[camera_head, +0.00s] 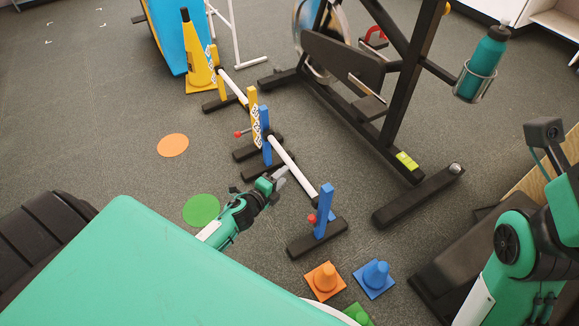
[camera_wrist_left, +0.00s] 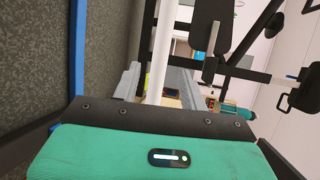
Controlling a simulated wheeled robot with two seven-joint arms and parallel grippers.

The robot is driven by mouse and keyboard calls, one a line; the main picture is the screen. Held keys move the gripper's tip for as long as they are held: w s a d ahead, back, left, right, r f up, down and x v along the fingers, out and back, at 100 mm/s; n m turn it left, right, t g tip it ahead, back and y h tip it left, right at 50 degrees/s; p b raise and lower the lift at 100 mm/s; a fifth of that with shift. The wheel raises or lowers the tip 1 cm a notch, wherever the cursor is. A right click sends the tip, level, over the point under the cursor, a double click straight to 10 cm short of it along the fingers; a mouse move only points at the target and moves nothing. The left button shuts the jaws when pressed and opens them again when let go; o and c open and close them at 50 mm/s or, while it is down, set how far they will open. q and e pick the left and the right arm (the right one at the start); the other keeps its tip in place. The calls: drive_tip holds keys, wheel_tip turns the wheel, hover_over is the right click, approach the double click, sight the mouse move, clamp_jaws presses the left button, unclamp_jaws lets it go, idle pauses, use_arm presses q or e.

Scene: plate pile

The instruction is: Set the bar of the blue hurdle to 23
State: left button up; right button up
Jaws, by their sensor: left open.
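The blue hurdle has a far blue post (camera_head: 266,135) and a near blue post (camera_head: 324,210) on black feet. Its white bar (camera_head: 296,168) runs between them; the bar also shows in the left wrist view (camera_wrist_left: 161,50). A red knob (camera_head: 311,219) sits at the near post. Scale numbers are too small to read. My left gripper (camera_head: 281,174) is open beside the bar, near its middle. In the left wrist view the bar passes between the two grey fingers (camera_wrist_left: 154,84); I cannot tell whether they touch it. My right gripper is not visible.
A yellow hurdle (camera_head: 252,102) stands behind. A black exercise machine (camera_head: 350,80) with a green bottle (camera_head: 484,62) stands to the right. Flat green (camera_head: 201,210) and orange (camera_head: 173,145) discs lie at left.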

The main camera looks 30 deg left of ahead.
use_arm(q)
drive_tip(key=shift+p+v, duration=0.6)
drive_tip(key=shift+v, duration=2)
